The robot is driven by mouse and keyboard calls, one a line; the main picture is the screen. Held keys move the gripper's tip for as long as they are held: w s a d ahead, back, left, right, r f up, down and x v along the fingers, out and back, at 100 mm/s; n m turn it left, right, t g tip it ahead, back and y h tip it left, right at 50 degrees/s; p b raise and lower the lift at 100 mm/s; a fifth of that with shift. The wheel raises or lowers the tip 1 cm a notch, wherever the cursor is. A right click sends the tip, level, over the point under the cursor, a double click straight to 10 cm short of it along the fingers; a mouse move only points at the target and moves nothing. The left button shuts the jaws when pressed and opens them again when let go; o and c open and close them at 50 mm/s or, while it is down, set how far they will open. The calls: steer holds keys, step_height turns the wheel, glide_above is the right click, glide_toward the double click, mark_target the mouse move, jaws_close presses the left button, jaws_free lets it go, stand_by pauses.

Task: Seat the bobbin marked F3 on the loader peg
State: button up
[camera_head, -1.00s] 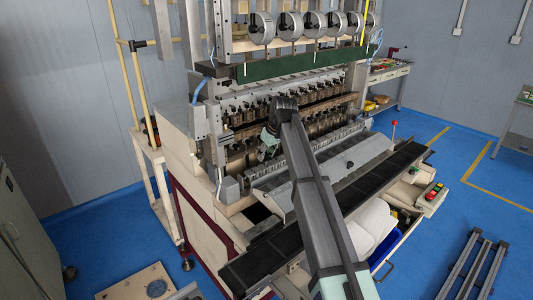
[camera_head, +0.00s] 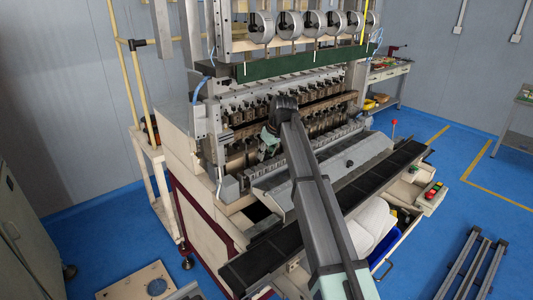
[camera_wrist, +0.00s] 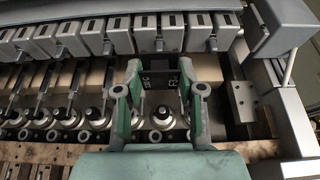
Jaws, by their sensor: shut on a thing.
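My gripper (camera_wrist: 160,88) has two green fingers shut on a dark bobbin (camera_wrist: 162,80). The bobbin shows small white marks, turned sideways and too small to read surely. In the wrist view it hangs over a row of round spindles, one of which (camera_wrist: 162,117) shows between the fingers. Which peg is the loader peg cannot be told. In the head view my gripper (camera_head: 269,144) is inside the winder's front, and my arm hides most of it; the bobbin cannot be made out there.
A row of grey blocks (camera_wrist: 70,38) runs close beyond the fingers. A metal side frame (camera_wrist: 285,100) and grey housing (camera_wrist: 285,25) stand at the right. The coil winder (camera_head: 205,230) surrounds my gripper, with a long black front tray (camera_head: 255,262) under my arm.

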steer(key=shift+f, duration=0.4)
steer(key=shift+f, duration=0.35)
steer(key=shift+f+b, duration=0.3)
steer(key=shift+f, duration=0.1)
steer(key=o, duration=0.8)
steer(key=shift+r, duration=0.1)
steer(key=v, duration=1.2)
